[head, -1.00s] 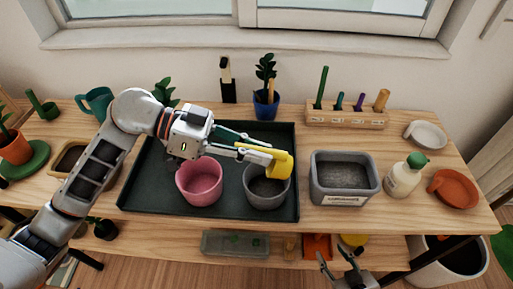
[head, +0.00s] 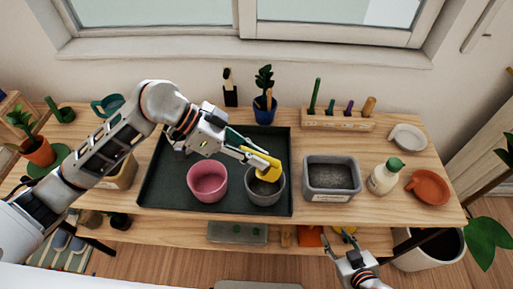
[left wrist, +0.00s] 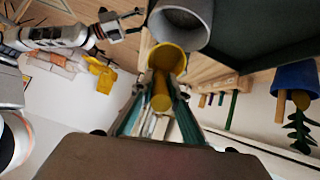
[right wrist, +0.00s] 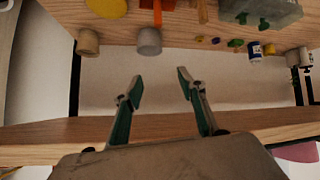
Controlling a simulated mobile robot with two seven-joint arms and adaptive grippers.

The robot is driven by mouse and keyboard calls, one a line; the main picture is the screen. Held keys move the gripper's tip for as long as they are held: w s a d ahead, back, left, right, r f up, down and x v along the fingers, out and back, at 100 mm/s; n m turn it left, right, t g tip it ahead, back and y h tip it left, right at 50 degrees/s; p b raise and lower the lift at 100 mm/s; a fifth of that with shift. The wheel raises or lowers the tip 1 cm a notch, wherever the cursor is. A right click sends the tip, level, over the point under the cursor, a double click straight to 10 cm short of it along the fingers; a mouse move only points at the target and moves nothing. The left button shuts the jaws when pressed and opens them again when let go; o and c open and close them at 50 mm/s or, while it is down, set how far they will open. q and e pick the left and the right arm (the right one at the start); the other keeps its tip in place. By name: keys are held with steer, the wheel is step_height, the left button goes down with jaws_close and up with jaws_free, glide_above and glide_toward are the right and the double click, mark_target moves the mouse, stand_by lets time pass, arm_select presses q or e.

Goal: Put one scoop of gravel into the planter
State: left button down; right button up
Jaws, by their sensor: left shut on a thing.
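My left gripper (head: 247,156) is shut on the handle of a yellow scoop (head: 262,168). The scoop is tilted over the back of the round grey pot (head: 266,198), partly covering its opening. In the left wrist view the scoop (left wrist: 168,58) shows near the rim of the grey pot (left wrist: 182,28); whether it holds gravel cannot be told. A pink pot (head: 207,189) stands to the left on the same dark tray (head: 165,195). A rectangular grey bin (head: 331,191) with dark gravel stands right of the tray. My right gripper (right wrist: 158,82) is open and empty, low at the front.
A white bottle with a green cap (head: 383,178) and an orange dish (head: 430,187) are right of the bin. A potted plant (head: 264,105) and a wooden tool holder (head: 338,122) stand behind. A lower shelf holds several small items.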

arm_select(q)
steer(key=shift+y, duration=0.3)
steer(key=shift+r+y, duration=0.2)
steer(key=shift+y, duration=0.3)
steer(key=shift+w+r+y, duration=0.1)
steer(key=shift+r+y, duration=0.1)
steer(key=shift+y, duration=0.6)
steer(key=shift+r+y, duration=0.15)
steer(key=shift+y, duration=0.85)
steer(key=shift+r+y, duration=0.15)
steer(key=shift+y, duration=0.25)
steer(key=y, duration=0.2)
steer(key=shift+d+r+y+b, duration=0.15)
steer(key=shift+r+y+b, duration=0.15)
steer(key=shift+r, duration=0.05)
steer(key=shift+r+y, duration=0.1)
steer(key=shift+y, duration=0.7)
arm_select(e)
steer(key=shift+a+f, duration=0.3)
arm_select(q)
steer(key=shift+a, duration=0.2)
arm_select(e)
steer(key=shift+a, duration=0.2)
